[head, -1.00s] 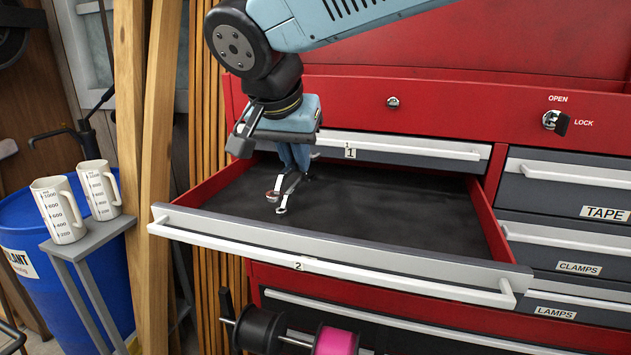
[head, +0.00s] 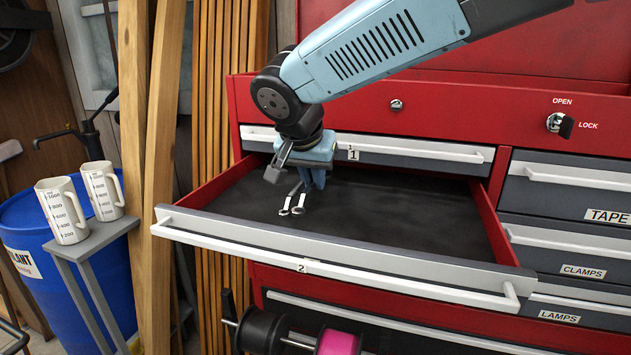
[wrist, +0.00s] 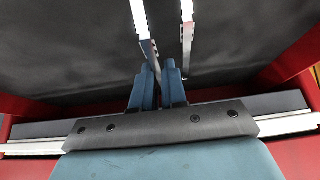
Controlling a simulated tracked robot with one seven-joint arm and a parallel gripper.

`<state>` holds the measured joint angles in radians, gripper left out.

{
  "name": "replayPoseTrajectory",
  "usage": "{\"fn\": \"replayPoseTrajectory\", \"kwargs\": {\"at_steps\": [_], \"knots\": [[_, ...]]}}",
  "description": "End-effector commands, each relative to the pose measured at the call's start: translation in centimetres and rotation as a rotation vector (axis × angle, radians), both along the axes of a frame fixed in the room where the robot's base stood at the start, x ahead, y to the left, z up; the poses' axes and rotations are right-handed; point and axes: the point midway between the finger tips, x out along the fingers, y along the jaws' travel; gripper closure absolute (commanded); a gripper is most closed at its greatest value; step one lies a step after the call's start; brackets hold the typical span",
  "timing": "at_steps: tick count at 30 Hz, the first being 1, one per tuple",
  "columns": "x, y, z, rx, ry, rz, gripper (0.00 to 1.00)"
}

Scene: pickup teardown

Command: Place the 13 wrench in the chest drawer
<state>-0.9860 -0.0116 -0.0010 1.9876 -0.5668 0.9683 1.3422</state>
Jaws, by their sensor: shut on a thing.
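The open drawer labelled 2 (head: 400,225) has a dark liner and holds a silver wrench (head: 285,207), at left in the head view. A second silver wrench (head: 299,209) is beside it and runs up to my gripper (head: 311,184). In the wrist view, my gripper (wrist: 157,82) is shut on this second wrench (wrist: 139,14), which passes between the blue fingers. The other wrench (wrist: 187,32) is just outside the fingers, apart and roughly parallel. The held wrench is low over the liner; I cannot tell whether it touches. No size marking is readable on either.
The shut drawer labelled 1 (head: 408,149) is right behind and above my gripper. The open drawer's right half is bare. Other shut drawers (head: 570,185) are at right. Two measuring jugs (head: 63,212) stand on a small stand at left; wooden planks (head: 165,120) lean nearby.

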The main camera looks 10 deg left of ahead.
Motion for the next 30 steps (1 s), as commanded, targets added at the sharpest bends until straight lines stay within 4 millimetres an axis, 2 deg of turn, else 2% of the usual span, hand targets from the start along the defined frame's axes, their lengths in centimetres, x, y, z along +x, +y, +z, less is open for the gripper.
{"fn": "replayPoseTrajectory", "kwargs": {"at_steps": [1,4,14,15,18,26,30], "knots": [[0.8,0.0,0.0,0.000,0.000,-0.001,1.00],[0.5,-0.1,-1.2,-0.003,0.001,0.001,1.00],[0.5,-0.1,-1.4,0.000,0.000,-0.001,1.00],[0.5,-0.1,-1.4,0.000,0.000,-0.001,0.86],[0.5,-0.1,-1.4,0.000,0.000,-0.001,0.77],[0.5,-0.1,-1.3,0.000,0.000,-0.001,0.77],[0.1,-0.1,-0.4,0.000,-0.001,-0.001,0.77]]}}
